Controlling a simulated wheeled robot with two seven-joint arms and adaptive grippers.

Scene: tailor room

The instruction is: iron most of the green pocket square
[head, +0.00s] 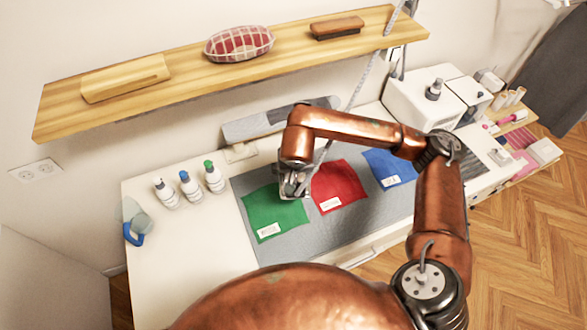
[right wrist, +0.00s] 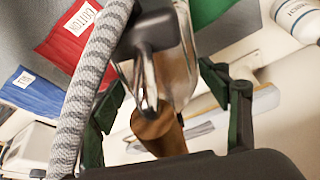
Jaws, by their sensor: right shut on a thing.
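The green pocket square (head: 275,213) lies flat on the grey mat (head: 345,227) at the left, with a white label near its front edge. My right gripper (head: 293,180) is over the square's far right corner, beside the red square. It is shut on the iron; in the right wrist view the iron (right wrist: 172,68) shows a shiny metal body, a brown handle (right wrist: 158,132) and a striped grey cord. Part of the green square (right wrist: 208,10) shows beyond the iron. I cannot tell whether the soleplate touches the cloth. My left gripper is out of view.
A red square (head: 338,183) and a blue square (head: 388,166) lie to the right. Several bottles (head: 190,186) stand at the left, near a blue-handled item (head: 134,232). A wooden shelf (head: 190,84) hangs above. A white machine (head: 420,98) stands at the back right.

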